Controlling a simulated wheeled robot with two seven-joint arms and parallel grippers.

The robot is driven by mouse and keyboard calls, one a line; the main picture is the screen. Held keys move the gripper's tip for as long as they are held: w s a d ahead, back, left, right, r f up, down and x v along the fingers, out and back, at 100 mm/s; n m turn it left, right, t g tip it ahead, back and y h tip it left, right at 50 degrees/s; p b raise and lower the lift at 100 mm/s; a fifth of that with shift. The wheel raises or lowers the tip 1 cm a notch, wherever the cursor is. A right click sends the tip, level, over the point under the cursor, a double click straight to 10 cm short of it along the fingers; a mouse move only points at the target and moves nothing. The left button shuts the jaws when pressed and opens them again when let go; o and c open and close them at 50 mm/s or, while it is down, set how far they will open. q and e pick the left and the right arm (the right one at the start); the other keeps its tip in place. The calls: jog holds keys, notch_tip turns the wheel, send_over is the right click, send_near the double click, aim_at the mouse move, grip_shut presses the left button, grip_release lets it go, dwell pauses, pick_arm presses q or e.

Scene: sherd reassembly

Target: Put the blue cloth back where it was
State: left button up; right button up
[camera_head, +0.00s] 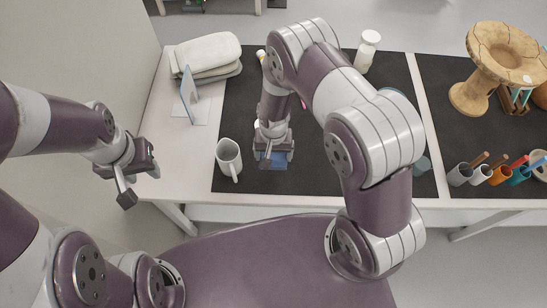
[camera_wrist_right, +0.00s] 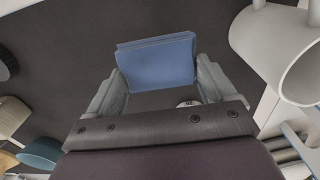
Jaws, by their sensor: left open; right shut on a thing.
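The folded blue cloth (camera_wrist_right: 157,63) is between the fingers of my right gripper (camera_wrist_right: 155,85) in the right wrist view. In the head view the blue cloth (camera_head: 273,160) shows just below my right gripper (camera_head: 272,154), over the black mat near its front edge. My right gripper is shut on the cloth; whether the cloth touches the mat is hard to tell. My left gripper (camera_head: 138,181) is open and empty, off the left front of the table.
A white mug (camera_head: 229,159) stands just left of my right gripper, and it also shows in the right wrist view (camera_wrist_right: 280,48). Folded grey cloths (camera_head: 206,55) and a blue-grey upright panel (camera_head: 187,92) are at the back left. A white jar (camera_head: 368,50) stands behind my right arm. Cups with tools (camera_head: 480,175) stand far right.

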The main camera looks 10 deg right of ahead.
aim_at(274, 155)
notch_tip(274, 155, down, 4)
jog(key=shift+d+r, duration=0.1)
jog(key=shift+f, duration=0.25)
jog(key=o, duration=0.8)
notch_tip(274, 155, up, 12)
jog(key=shift+f+b, duration=0.2)
jog(key=shift+b, duration=0.1)
jog(key=s+d+r+n, duration=0.1)
jog(key=s+d+r, duration=0.1)
jog(key=r, duration=0.3)
jog(key=s+d+r+n+t, duration=0.1)
jog(key=s+d+r, duration=0.1)
jog(key=s+r, duration=0.2)
jog(key=s+d+r+n, duration=0.1)
jog(key=s+d+r, duration=0.2)
jog(key=r, duration=0.4)
jog(key=shift+s, duration=0.2)
